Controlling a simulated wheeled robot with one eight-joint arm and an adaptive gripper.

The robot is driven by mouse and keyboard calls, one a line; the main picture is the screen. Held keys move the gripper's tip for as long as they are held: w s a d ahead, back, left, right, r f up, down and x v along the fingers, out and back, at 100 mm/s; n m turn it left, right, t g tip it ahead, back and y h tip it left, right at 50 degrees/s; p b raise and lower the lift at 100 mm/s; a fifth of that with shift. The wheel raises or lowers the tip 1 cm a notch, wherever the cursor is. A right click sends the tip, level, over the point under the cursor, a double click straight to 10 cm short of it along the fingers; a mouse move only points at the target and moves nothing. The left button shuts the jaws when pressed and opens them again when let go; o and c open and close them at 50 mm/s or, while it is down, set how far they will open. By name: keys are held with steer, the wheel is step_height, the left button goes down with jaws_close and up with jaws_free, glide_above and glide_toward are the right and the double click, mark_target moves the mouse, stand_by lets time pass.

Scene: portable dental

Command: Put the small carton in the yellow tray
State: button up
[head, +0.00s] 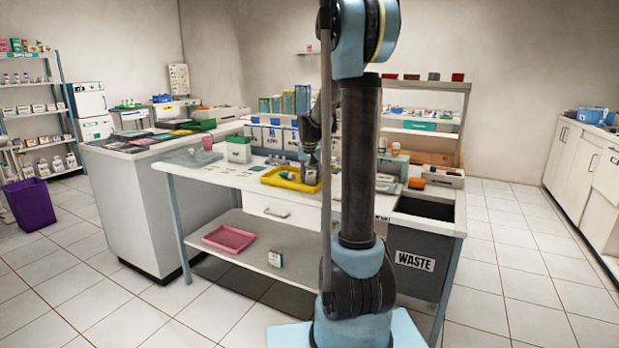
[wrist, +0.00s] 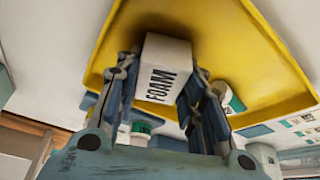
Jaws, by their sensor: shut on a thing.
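My gripper (wrist: 163,82) is shut on a white carton (wrist: 168,62) marked FOAM, with one finger on each side of it. In the wrist view the carton is in front of the yellow tray (wrist: 255,50); I cannot tell whether it touches the tray floor. In the head view my gripper (head: 311,165) is over the right part of the yellow tray (head: 270,179) on the white worktop. The carton is hard to make out there. A small white and teal item (wrist: 230,97) shows by the tray's inner side in the wrist view.
White boxes (head: 268,136) and a green and white box (head: 237,149) stand behind the tray. A waste bin (head: 415,262) is at the bench's right end. A pink tray (head: 229,239) and another small carton (head: 275,259) are on the lower shelf.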

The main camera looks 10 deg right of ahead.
steer(key=o, duration=1)
steer(key=shift+f, duration=0.1)
steer(key=v, duration=1.2)
steer(key=s+f+n, duration=0.1)
steer(key=s+f, duration=0.2)
steer(key=s, duration=0.8)
steer(key=s+f+n, duration=0.1)
steer(key=s+f, duration=0.2)
steer(key=s, duration=0.8)
steer(key=s+f, duration=0.4)
steer(key=s, duration=0.2)
steer(key=s+f+g, duration=0.1)
steer(key=s+f, duration=0.3)
steer(key=s, duration=0.1)
steer(key=s+f+n+g+y, duration=0.1)
steer(key=s+f, duration=0.4)
steer(key=s, duration=0.1)
steer(key=shift+s+d, duration=0.2)
steer(key=shift+s, duration=0.15)
